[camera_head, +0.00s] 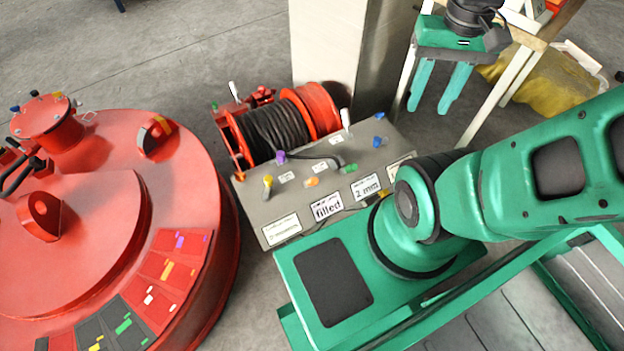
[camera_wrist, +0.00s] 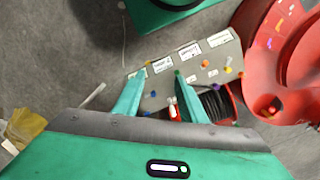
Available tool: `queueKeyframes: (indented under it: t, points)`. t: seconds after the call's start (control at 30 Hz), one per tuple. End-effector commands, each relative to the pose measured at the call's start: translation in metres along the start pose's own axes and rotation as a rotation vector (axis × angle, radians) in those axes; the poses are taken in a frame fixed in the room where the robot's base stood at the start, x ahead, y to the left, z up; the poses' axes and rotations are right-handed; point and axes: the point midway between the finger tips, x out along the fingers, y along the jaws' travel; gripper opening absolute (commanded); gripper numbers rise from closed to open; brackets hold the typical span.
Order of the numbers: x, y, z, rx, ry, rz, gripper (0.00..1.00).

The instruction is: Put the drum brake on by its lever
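The cable drum (camera_head: 275,128) stands in a red frame behind the sloped grey panel, wound with black cable beside a bare red part. A white-topped lever (camera_head: 233,91) rises at the drum frame's left end; another white-handled lever (camera_head: 345,118) stands at the panel's back edge. I cannot tell for sure which is the brake lever. In the wrist view the drum (camera_wrist: 212,103) lies right of the fingers, with a white lever (camera_wrist: 172,110) showing between them. My gripper (camera_head: 432,108) is open and empty, raised in the air right of the drum, apart from both levers.
The red round magnet (camera_head: 170,215) fills the left. The panel (camera_head: 268,208) carries coloured knobs and white labels. A pale column (camera_head: 340,45) stands behind the drum. A wooden-framed table (camera_head: 490,105) and yellow sack (camera_head: 550,80) are at the right.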

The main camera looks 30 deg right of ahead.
Motion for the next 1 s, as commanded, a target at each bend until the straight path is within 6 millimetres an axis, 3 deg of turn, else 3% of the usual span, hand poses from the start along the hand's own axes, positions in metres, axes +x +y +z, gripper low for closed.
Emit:
queueKeyframes:
  t: [0.27,0.5,0.73,1.0]
  points:
    - [0.034,-0.042,-0.047,-0.091,-0.076,0.001,0.38]
    - [0.082,-0.088,-0.082,-0.172,-0.146,-0.011,0.38]
    - [0.141,-0.133,-0.100,-0.236,-0.219,-0.029,0.38]
    - [0.221,-0.181,-0.102,-0.294,-0.310,-0.053,0.38]
